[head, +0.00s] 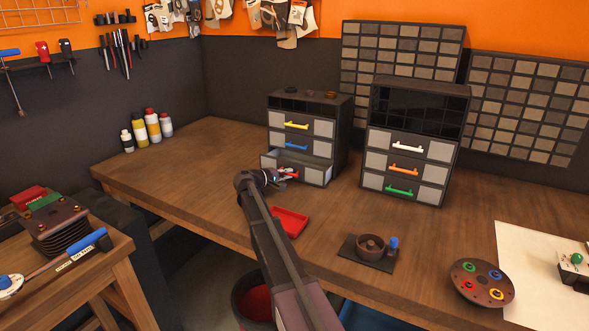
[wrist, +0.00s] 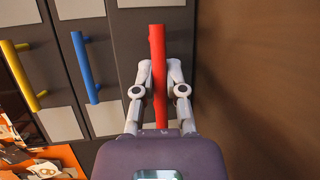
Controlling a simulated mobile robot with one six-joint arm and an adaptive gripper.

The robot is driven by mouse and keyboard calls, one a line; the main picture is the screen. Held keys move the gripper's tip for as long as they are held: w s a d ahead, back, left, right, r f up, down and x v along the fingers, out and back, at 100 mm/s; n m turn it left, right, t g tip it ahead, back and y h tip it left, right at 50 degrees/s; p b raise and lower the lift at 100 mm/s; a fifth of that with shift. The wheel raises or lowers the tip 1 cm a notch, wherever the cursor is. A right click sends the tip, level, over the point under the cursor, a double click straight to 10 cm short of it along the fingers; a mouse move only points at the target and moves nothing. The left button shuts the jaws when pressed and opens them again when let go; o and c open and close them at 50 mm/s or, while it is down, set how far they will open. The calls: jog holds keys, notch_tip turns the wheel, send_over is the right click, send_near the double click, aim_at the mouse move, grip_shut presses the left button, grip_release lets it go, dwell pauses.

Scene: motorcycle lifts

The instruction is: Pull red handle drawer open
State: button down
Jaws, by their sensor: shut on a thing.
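The left drawer cabinet (head: 343,130) stands on the bench with yellow, blue and red handles from top to bottom. Its bottom drawer (head: 316,176) sticks out partway, and part of its inside shows from above. My gripper (head: 288,173) is at the front of this drawer, shut on the red handle. In the wrist view the red handle (wrist: 158,50) runs up the picture between the two fingers of my gripper (wrist: 159,75). The yellow handle (head: 296,125) and blue handle (head: 296,146) are on the two drawers above, which look closed.
A second cabinet (head: 455,150) with white, orange and green handles stands close to the right. A red tray (head: 290,222) lies on the bench in front of the drawer, near my arm. A dark holder (head: 367,252) sits further right. Bottles (head: 153,127) stand at the back left.

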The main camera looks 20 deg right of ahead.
jog(key=s+a, duration=0.3)
jog(key=shift+a, duration=0.3)
jog(key=c, duration=0.7)
grip_release()
jog(key=shift+w, duration=0.1)
